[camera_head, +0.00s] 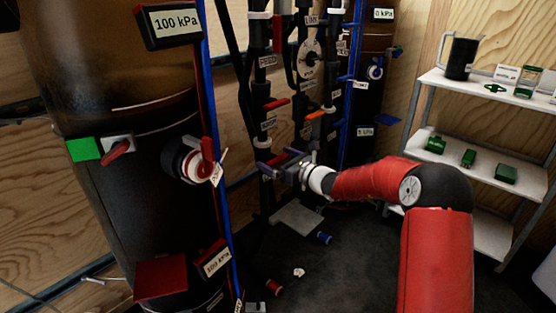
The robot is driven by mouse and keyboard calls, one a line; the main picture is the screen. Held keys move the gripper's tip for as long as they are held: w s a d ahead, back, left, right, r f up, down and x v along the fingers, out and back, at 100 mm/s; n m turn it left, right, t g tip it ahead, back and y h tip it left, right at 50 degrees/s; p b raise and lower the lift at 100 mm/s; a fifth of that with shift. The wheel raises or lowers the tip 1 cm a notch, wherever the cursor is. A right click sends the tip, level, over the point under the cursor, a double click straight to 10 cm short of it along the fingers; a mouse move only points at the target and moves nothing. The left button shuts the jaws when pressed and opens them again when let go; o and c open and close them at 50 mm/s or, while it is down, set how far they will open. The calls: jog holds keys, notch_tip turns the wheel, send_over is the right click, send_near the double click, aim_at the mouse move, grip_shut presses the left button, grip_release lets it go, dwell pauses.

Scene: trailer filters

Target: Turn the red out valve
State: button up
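Several red valve handles show, and I cannot read which is marked out. One red lever (207,157) stands upright on a round white and red fitting on the large dark left tank, with a paper tag beside it. Another red handle (118,149) is on a pale block farther left. A red handle (277,104) and an orange-red handle (315,115) are on the black pipes. My gripper (271,165) is in front of the pipes, below these two handles and right of the tagged lever.
The large left tank (150,240) carries a 100 kPa sign (174,22). A blue hose (216,120) runs down its right side. A white shelf (485,158) with a mug and green items stands at the right. Small spools lie on the dark floor (340,270).

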jog(key=c, duration=0.9)
jog(key=shift+f+n+b, duration=0.2)
jog(key=shift+n+b, duration=0.1)
jog(key=shift+b, duration=0.45)
jog(key=n+b, duration=0.2)
jog(key=b, duration=0.1)
jog(key=shift+s+f+b, duration=0.1)
jog(key=shift+f+b, duration=0.1)
jog(key=shift+b, duration=0.2)
jog(key=n+b, duration=0.3)
jog(key=b, duration=0.2)
jog(key=shift+a+n, duration=0.1)
jog(key=shift+n, duration=0.2)
jog(key=n, duration=0.3)
jog(key=n+b, duration=0.1)
jog(key=shift+s+r, duration=0.1)
jog(key=shift+r, duration=0.15)
jog(key=n, duration=0.4)
jog(key=shift+a+f+n, duration=0.1)
jog(key=shift+f+n, duration=0.1)
jog(key=shift+n, duration=1.7)
